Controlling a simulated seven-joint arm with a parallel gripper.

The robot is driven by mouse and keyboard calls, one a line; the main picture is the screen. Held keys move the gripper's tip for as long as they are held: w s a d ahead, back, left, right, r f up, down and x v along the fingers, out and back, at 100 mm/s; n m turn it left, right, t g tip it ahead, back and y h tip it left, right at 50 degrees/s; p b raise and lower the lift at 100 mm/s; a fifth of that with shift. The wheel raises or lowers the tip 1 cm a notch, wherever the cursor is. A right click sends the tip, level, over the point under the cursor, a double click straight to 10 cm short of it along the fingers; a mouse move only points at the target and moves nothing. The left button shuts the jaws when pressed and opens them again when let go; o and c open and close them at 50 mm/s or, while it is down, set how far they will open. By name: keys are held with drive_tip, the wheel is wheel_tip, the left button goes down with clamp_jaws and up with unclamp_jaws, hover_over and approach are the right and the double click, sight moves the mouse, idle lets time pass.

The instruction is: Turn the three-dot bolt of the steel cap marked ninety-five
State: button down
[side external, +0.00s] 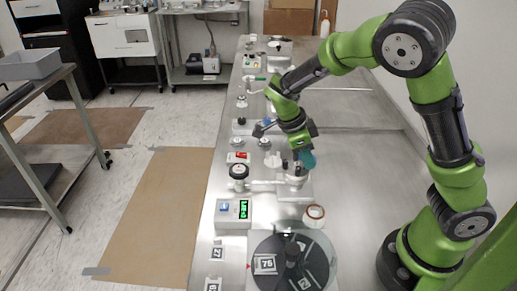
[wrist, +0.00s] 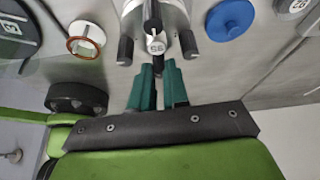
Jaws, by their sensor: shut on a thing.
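In the side external view my gripper (side external: 305,160) is down beside the cap (side external: 293,180), over the steel bench.
A black turntable (side external: 262,248) with number tags and an orange-rimmed ring (side external: 315,212) lie at the near end.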

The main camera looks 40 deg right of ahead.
drive_tip(key=n+t, duration=0.1)
drive_tip(key=n, duration=0.2)
drive_tip(key=n+t, duration=0.1)
drive_tip(key=n, duration=0.3)
drive_tip(key=shift+s+a+t+h, duration=0.1)
drive_tip(key=shift+s+t+h, duration=0.05)
drive_tip(key=shift+t+h, duration=0.2)
idle(0.4)
drive_tip(key=c, duration=1.1)
unclamp_jaws()
drive_tip(key=v, duration=1.7)
drive_tip(key=shift+s+a, duration=0.1)
